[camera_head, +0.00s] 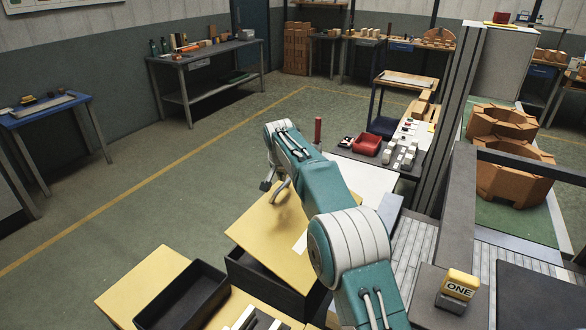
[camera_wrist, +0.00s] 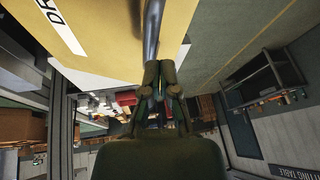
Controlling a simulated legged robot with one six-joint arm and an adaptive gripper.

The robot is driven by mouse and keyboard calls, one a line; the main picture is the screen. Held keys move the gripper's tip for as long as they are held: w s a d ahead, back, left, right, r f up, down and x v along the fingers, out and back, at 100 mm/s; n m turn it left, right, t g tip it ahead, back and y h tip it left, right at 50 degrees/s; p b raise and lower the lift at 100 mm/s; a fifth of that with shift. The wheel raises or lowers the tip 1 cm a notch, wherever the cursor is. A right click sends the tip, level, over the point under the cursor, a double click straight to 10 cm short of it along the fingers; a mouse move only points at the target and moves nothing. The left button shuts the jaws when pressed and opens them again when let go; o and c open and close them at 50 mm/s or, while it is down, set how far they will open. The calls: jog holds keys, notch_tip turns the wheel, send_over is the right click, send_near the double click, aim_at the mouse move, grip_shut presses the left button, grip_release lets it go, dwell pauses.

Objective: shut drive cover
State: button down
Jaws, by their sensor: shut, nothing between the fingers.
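The drive cover (camera_head: 262,232) is a yellow panel that stands tilted up over a dark open box (camera_head: 262,278) in the head view. Part of the box's inside shows below the panel. In the wrist view the cover (camera_wrist: 105,25) fills the upper left, with a white label reading "DR", the rest cut off. My gripper (camera_wrist: 161,75) is shut and empty in the wrist view. A grey metal bar (camera_wrist: 152,30) runs over the cover just beyond the fingertips; I cannot tell if they touch. In the head view my arm hides part of the cover.
A black open tray (camera_head: 183,297) sits on the yellow surface at lower left. A yellow "ONE" block (camera_head: 460,285) stands at lower right. A red bin (camera_head: 367,145) and white blocks lie on a dark table behind my arm.

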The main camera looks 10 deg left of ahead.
aim_at(274, 188)
jog(key=a+f, duration=0.1)
jog(key=f, duration=0.1)
jog(key=w+a+f, duration=0.1)
jog(key=shift+a+f, duration=0.15)
jog(key=shift+f, duration=0.25)
jog(key=shift+w+a+f, duration=0.1)
jog(key=shift+a+f, duration=0.15)
